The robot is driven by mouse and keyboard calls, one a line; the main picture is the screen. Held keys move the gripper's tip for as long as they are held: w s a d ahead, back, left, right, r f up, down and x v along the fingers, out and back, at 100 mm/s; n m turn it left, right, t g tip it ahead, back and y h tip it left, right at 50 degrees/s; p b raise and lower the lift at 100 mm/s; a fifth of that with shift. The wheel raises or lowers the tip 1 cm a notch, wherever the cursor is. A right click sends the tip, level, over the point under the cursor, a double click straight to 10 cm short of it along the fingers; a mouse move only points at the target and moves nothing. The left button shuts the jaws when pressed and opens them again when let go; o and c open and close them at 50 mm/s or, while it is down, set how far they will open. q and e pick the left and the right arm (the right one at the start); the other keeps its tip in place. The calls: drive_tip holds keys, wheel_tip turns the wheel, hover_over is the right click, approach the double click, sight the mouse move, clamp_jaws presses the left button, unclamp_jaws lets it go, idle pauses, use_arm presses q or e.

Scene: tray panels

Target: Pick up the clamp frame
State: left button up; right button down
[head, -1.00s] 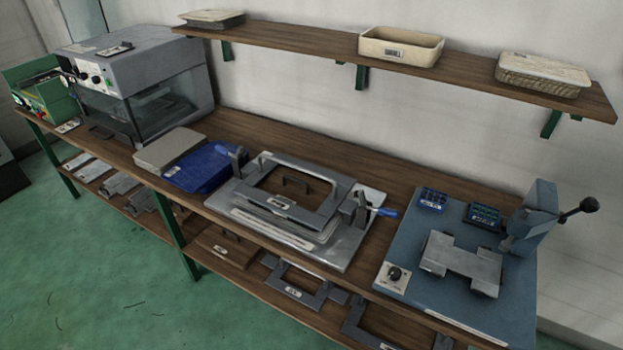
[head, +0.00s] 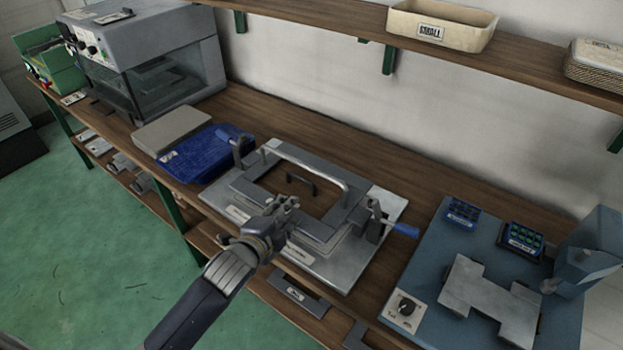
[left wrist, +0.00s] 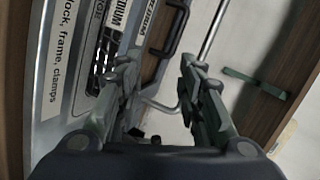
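The clamp frame (head: 246,180), a grey rectangular frame with a raised bar handle (head: 318,168), lies on a metal base plate (head: 383,200) on the bench. A toggle clamp with a blue handle (head: 402,230) stands at its right, and another clamp (head: 237,145) at its left. My left gripper (head: 284,204) is over the frame's front side and hides part of it. In the left wrist view my left gripper (left wrist: 159,68) is open with nothing between its fingers. The bar handle (left wrist: 212,32) shows there beyond the right finger. My right gripper is not in view.
A blue tray (head: 195,155) and a grey lid (head: 170,128) lie left of the plate. A blue press station (head: 440,255) stands at the right. A wall shelf (head: 540,75) with bins runs above the back. Bare bench lies behind the plate.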

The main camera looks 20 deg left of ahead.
sight(309, 167)
use_arm(q)
drive_tip(key=w+r+m, duration=0.1)
drive_tip(key=w+r+m+t, duration=0.1)
drive_tip(key=w+r+m+h, duration=0.1)
drive_tip(key=r, duration=0.1)
drive_tip(key=shift+d+r+t, duration=0.1)
drive_tip(key=shift+d+t, duration=0.15)
drive_tip(key=shift+t, duration=0.15)
drive_tip(key=shift+w+r, duration=0.15)
drive_tip(key=shift+w, duration=0.1)
drive_tip(key=x, duration=0.6)
drive_tip(key=shift+w+p, duration=0.25)
drive_tip(key=shift+p, duration=0.15)
drive_tip(key=x, duration=0.3)
drive_tip(key=shift+a+r+p, duration=0.1)
drive_tip(key=shift+a+p, duration=0.2)
drive_tip(key=shift+a, duration=0.05)
drive_tip(key=shift+w+d+f, duration=0.15)
drive_tip(key=shift+w+f, duration=0.05)
drive_tip(key=shift+w, duration=0.45)
